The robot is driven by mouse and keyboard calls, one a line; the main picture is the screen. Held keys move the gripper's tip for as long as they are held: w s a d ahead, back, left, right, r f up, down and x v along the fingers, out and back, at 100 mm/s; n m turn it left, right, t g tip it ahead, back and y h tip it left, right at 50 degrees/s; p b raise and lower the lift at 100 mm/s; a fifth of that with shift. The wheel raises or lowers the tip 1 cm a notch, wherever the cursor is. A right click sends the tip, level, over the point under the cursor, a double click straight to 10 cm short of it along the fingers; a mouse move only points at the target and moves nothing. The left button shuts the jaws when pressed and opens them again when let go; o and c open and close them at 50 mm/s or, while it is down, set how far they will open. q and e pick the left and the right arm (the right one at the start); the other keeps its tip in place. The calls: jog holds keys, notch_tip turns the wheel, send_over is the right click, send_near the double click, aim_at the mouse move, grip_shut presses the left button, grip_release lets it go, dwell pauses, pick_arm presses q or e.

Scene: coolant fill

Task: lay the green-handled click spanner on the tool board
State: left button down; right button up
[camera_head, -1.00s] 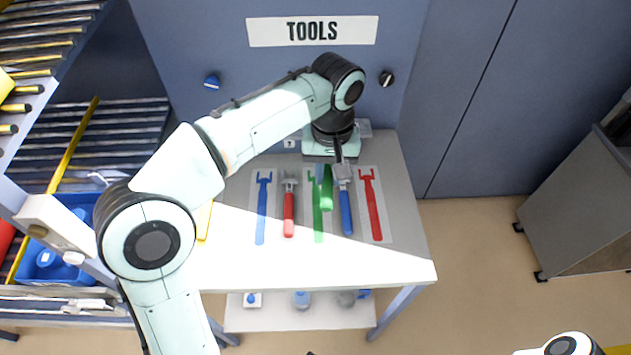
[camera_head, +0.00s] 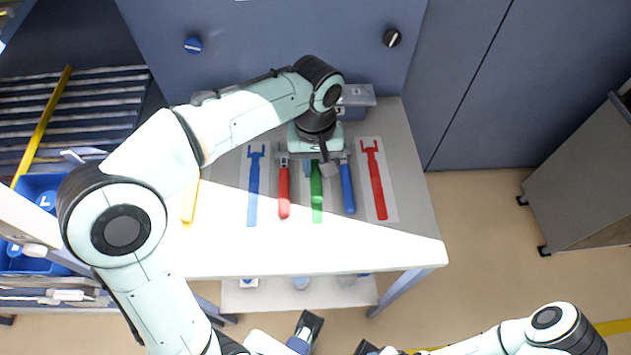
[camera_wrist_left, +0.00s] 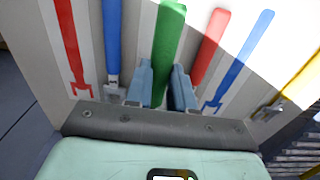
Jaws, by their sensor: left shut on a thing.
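The green-handled click spanner shows best in the left wrist view (camera_wrist_left: 168,45), its handle running out from between the jaws. My left gripper (camera_head: 318,165) is shut on it, low over the middle of the tool board (camera_head: 391,208). In the head view the green handle (camera_head: 317,180) lines up with the board's green outline (camera_head: 317,214); I cannot tell whether it touches the board. The gripper hides its head. My right arm enters at the lower right of the head view; I cannot tell its jaw state.
A red-handled tool (camera_head: 283,192) and a blue-handled tool (camera_head: 347,190) lie close on either side. Blue (camera_head: 253,190) and red (camera_head: 375,182) outlines are at the outer sides. A yellow item (camera_head: 190,203) lies left of the board. The table front (camera_head: 330,250) is clear.

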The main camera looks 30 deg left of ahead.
aim_at(315, 169)
pick_arm(q)
jog(key=shift+f+b, duration=0.45)
jog(key=shift+f, duration=2.4)
jog(key=shift+f, duration=0.1)
jog(key=c, duration=1)
grip_release()
jog(key=shift+o, duration=0.2)
notch_tip(315, 169, up, 12)
jog(key=p, duration=0.2)
jog(key=shift+p, duration=0.3)
